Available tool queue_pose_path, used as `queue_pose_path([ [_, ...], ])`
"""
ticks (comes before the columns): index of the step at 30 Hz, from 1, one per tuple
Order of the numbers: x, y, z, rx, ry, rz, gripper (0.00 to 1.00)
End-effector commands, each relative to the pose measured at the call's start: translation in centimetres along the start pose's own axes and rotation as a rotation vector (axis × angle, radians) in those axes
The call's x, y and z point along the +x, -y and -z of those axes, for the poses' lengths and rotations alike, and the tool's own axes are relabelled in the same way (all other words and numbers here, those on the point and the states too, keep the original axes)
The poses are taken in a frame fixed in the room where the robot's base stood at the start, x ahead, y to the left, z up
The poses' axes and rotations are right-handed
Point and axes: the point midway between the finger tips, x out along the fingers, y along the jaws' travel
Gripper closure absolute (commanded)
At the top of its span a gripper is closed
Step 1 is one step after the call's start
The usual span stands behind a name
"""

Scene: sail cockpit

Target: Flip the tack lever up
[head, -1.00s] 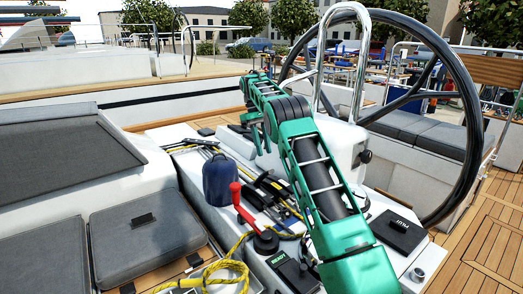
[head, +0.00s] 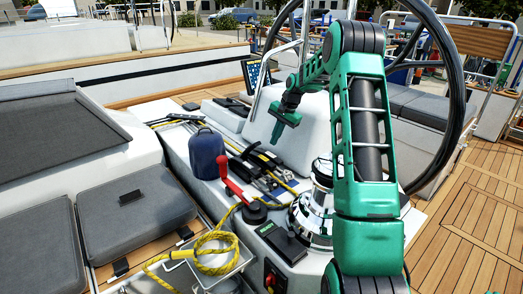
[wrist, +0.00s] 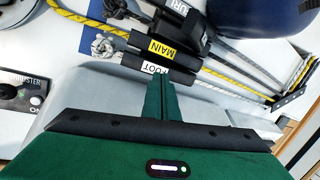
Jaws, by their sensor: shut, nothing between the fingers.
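A bank of black clutch levers (head: 260,158) lies on the white cockpit console, ropes running from it. In the wrist view the levers carry tags: a white one upside down, a yellow MAIN lever (wrist: 153,48) and a white-tagged lever (wrist: 150,68) that seems to read FOOT. I cannot make out a TACK tag, so I cannot tell which lever is the tack lever. My gripper (head: 277,138) is shut and empty, pointing down above the console, right of the levers. In the wrist view its closed fingertips (wrist: 161,78) appear beside the white-tagged lever; contact is unclear.
A blue bag (head: 207,155) and a red winch handle (head: 232,184) stand left of the levers. A chrome winch (head: 312,215) is nearer me. Yellow rope (head: 215,262) lies over an open bin. A THRUSTER panel (wrist: 22,92) shows in the wrist view. The steering wheel (head: 452,100) stands behind.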

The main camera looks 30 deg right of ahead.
Motion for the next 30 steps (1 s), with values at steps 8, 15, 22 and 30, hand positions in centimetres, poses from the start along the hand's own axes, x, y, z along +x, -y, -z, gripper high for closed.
queue_pose_path([
  [8,-1.0,-2.6,-3.6,0.604,0.043,0.309,1.00],
  [15,-3.5,-4.7,-8.1,1.149,0.185,0.567,1.00],
  [22,-5.7,-6.6,-11.4,1.538,0.340,0.739,1.00],
  [30,-6.0,-6.7,-12.2,1.654,0.400,0.788,1.00],
])
